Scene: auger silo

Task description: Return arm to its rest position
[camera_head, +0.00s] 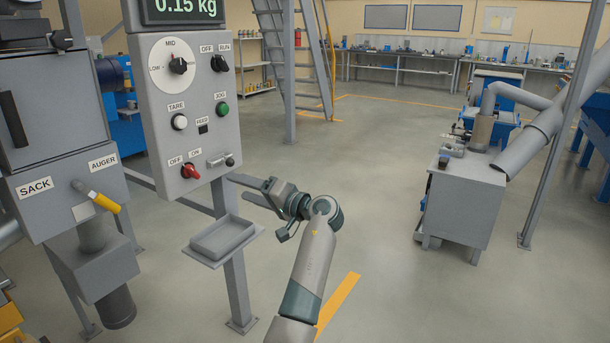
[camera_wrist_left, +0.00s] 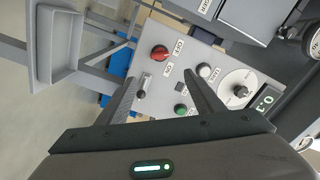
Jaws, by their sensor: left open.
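My left arm (camera_head: 314,255) reaches forward from the bottom of the head view. Its left gripper (camera_head: 240,188) is open and empty, in front of the lower right of the grey control panel (camera_head: 185,85) and apart from it. In the left wrist view the two fingers of the gripper (camera_wrist_left: 160,75) are spread, with the panel face (camera_wrist_left: 207,60) behind them. The red OFF/ON switch (camera_wrist_left: 159,52) and a small toggle (camera_wrist_left: 141,94) show between the fingers. The green JOG button (camera_wrist_left: 180,110) is near the right finger. The right gripper is not in view.
A shallow grey tray (camera_head: 222,239) sits on the panel post below the gripper. A sack/auger machine with a yellow-handled lever (camera_head: 105,202) stands at left. A grey cabinet (camera_head: 463,200) with a sloping pipe stands at right. Floor between is clear. The display reads 0.15 kg.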

